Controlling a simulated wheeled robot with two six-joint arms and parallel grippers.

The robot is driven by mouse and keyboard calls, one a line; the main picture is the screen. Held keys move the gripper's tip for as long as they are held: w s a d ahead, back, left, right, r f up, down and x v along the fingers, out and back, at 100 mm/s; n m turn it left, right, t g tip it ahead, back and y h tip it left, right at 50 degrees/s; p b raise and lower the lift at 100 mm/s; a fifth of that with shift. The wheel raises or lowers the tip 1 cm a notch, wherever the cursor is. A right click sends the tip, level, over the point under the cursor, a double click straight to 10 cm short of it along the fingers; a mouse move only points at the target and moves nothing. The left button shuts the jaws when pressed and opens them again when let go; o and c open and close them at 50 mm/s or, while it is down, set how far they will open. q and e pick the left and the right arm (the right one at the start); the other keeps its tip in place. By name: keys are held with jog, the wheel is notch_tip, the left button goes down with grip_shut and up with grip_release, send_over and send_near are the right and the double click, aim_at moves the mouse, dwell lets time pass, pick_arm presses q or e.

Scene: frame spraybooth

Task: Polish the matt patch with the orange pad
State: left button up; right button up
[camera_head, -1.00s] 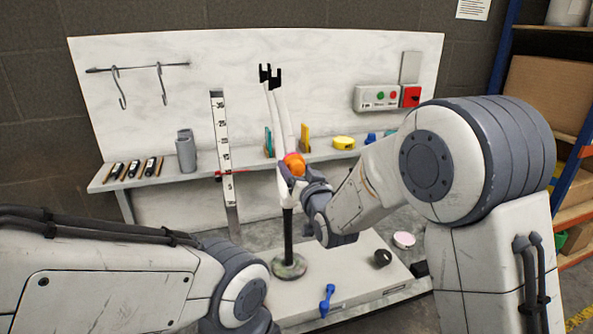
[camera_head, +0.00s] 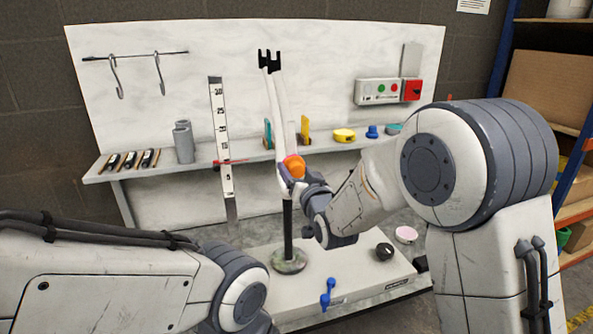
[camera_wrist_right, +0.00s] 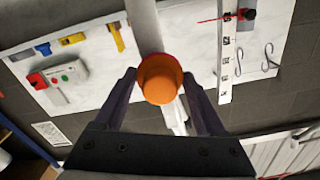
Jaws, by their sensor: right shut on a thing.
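The orange pad (camera_head: 293,167) is held in my right gripper (camera_head: 300,178), in front of the white frame (camera_head: 277,110) on its black post. In the right wrist view the round orange pad (camera_wrist_right: 160,79) sits between the two dark fingers of my right gripper (camera_wrist_right: 161,90), which is shut on it. The white frame tube (camera_wrist_right: 178,115) runs behind the pad there, close to it; I cannot tell if they touch. The matt patch cannot be made out. My left arm comes in at the lower left; its gripper is out of view.
A ruler (camera_head: 221,140) stands left of the frame. The shelf (camera_head: 215,163) behind holds a grey cup (camera_head: 183,142), a yellow item (camera_head: 344,135) and other small things. A blue clamp (camera_head: 327,293), a black knob (camera_head: 384,251) and a pink-topped tin (camera_head: 405,234) are low in front.

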aim_at(297, 173)
jog(key=shift+s+f, duration=0.15)
jog(key=shift+s, duration=0.1)
jog(key=shift+b+v, duration=0.85)
jog(key=shift+v, duration=1.85)
jog(key=b+v, duration=0.1)
jog(key=v, duration=0.2)
jog(key=shift+w, duration=0.15)
jog(key=x, duration=0.5)
jog(key=shift+b, duration=0.4)
jog(key=shift+x, duration=0.9)
